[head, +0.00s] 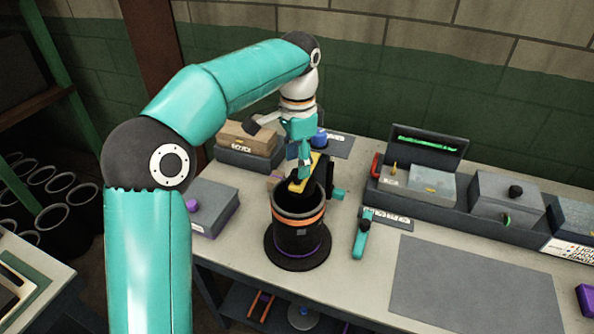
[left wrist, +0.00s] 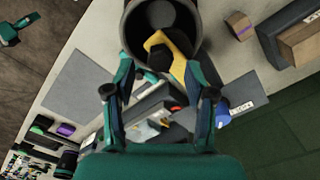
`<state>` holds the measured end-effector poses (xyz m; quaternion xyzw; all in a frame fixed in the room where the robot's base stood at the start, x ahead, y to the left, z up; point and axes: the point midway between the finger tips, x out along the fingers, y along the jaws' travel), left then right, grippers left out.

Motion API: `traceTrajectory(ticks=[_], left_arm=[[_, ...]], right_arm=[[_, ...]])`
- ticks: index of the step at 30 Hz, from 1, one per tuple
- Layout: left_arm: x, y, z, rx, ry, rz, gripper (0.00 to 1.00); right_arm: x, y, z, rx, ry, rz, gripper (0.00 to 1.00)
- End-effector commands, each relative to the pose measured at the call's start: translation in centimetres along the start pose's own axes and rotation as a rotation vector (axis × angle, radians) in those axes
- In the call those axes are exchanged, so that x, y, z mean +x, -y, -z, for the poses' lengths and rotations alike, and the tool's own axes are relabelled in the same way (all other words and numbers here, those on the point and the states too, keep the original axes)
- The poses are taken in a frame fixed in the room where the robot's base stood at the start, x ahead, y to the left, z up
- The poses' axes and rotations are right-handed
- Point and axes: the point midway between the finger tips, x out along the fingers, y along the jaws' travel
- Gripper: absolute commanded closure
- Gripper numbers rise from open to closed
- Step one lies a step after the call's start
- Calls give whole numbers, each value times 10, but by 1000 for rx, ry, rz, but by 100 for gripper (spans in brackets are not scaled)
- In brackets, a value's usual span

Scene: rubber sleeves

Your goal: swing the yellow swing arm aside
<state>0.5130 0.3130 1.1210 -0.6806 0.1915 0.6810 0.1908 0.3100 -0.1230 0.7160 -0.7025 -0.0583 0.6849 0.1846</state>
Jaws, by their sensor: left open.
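The yellow swing arm (head: 302,183) lies over the mouth of a black upright cylinder (head: 298,234) with an orange band and a round dark base. In the left wrist view the swing arm (left wrist: 180,67) is yellow with a black middle and crosses part of the cylinder's opening. My left gripper (head: 304,165) is above the cylinder's rim, close to the swing arm. Its fingers (left wrist: 157,64) are apart, with the swing arm just beyond the tips; contact cannot be told. A small teal shape (left wrist: 14,29) over the floor looks like my right gripper; its jaws are unclear.
A teal-handled tool (head: 361,236) lies right of the cylinder. A grey mat (head: 475,284) is bare at the front right. A grey box (head: 213,206) stands left, a cardboard box (head: 247,138) behind it. Trays (head: 455,203) line the back right.

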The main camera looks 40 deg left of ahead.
Motion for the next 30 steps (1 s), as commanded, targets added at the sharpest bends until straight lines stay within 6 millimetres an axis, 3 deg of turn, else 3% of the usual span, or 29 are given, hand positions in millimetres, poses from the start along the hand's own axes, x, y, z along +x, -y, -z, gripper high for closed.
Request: traceTrajectory(ticks=[6, 17, 26, 30], left_arm=[[22, 0, 0, 0, 1, 0, 45], [25, 0, 0, 0, 0, 1, 47], [25, 0, 1, 1, 0, 0, 97], [25, 0, 1, 1, 0, 0, 100]], right_arm=[[2, -1, 0, 0, 0, 0, 34], [2, -1, 0, 0, 0, 0, 34], [2, -1, 0, 0, 0, 0, 34], [2, -1, 0, 0, 0, 0, 34]])
